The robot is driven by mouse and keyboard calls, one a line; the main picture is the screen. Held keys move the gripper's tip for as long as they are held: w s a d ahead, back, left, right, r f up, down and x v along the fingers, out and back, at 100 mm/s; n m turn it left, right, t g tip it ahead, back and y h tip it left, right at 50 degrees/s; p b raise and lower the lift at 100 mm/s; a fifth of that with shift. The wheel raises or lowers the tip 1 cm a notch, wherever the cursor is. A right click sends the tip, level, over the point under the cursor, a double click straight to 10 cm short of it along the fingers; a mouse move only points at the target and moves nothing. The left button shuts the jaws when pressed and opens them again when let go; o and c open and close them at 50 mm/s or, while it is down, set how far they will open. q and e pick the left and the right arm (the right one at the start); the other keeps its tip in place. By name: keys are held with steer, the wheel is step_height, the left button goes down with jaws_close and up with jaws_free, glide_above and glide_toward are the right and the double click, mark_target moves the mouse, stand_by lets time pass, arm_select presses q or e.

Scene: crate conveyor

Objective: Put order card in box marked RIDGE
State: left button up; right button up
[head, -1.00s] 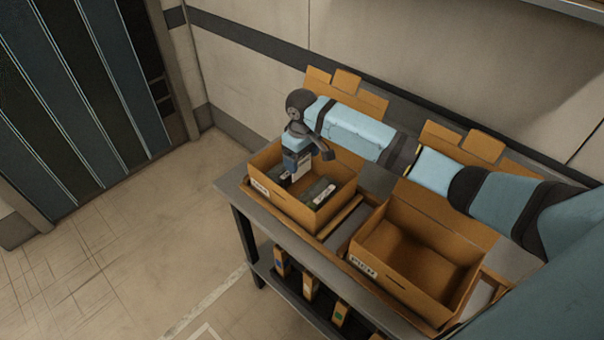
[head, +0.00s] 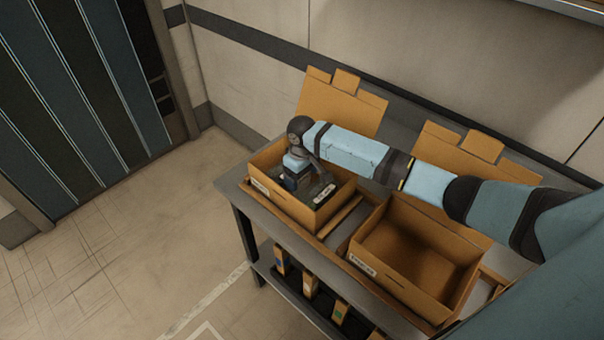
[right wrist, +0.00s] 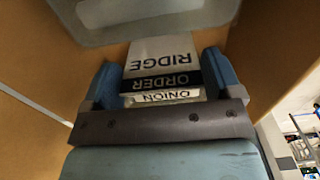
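The order card (right wrist: 162,70), white with a dark band, reads RIDGE, ORDER and ONION upside down in the right wrist view. My right gripper (right wrist: 160,82) has its blue fingers against the card's two sides, holding it. In the head view the right gripper (head: 297,182) is down inside the left open box (head: 296,211); the card is hidden there. The right open box (head: 405,286) is empty. Both boxes have a white front label, too small to read. My left gripper is not in view.
A dark green packet with a white label (head: 323,193) lies in the left box beside the gripper. Box lids stand up behind both boxes. The boxes rest on a grey table (head: 233,191); several small cartons (head: 311,284) stand on its lower shelf.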

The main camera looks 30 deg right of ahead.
steer(key=shift+o, duration=0.9)
steer(key=shift+r, duration=0.15)
step_height(320, 180, up, 12)
steer(key=shift+b, duration=0.4)
